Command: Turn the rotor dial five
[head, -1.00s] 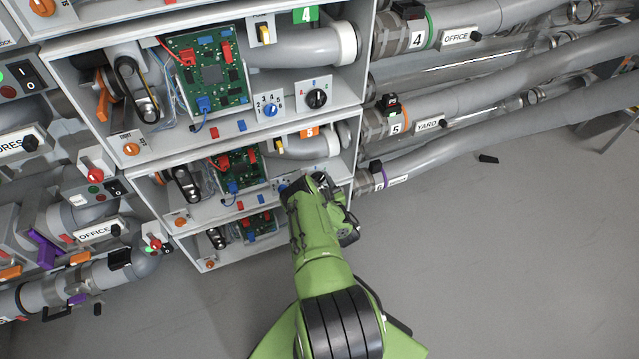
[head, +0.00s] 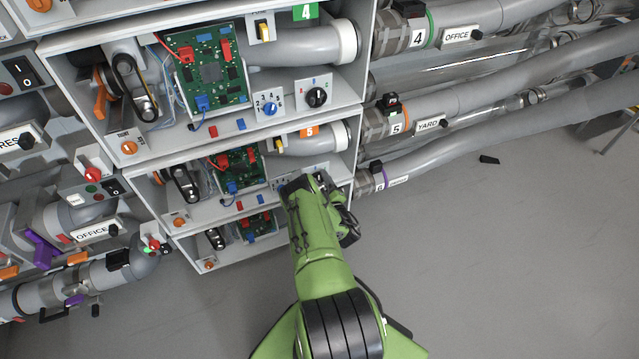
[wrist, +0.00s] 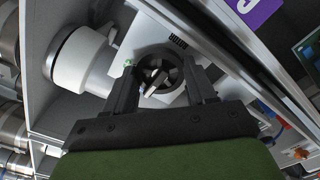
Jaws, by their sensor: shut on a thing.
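The dark round rotor dial (wrist: 150,64) sits on a white plate (wrist: 174,99) with small dark lettering beside it, in the wrist view. A pale pointer bar crosses its face. My gripper (wrist: 160,78) has one finger on each side of the dial and is shut on it. In the head view my gripper (head: 306,186) reaches into the front right of the compartment with the orange 5 label (head: 309,132). There it hides the dial.
A white-ended grey pipe (wrist: 82,60) lies close beside the dial. A purple label (wrist: 255,10) is on the shelf edge nearby. Compartment 5 also holds a green circuit board (head: 240,165). Pipes run out to the right; the floor there is mostly clear.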

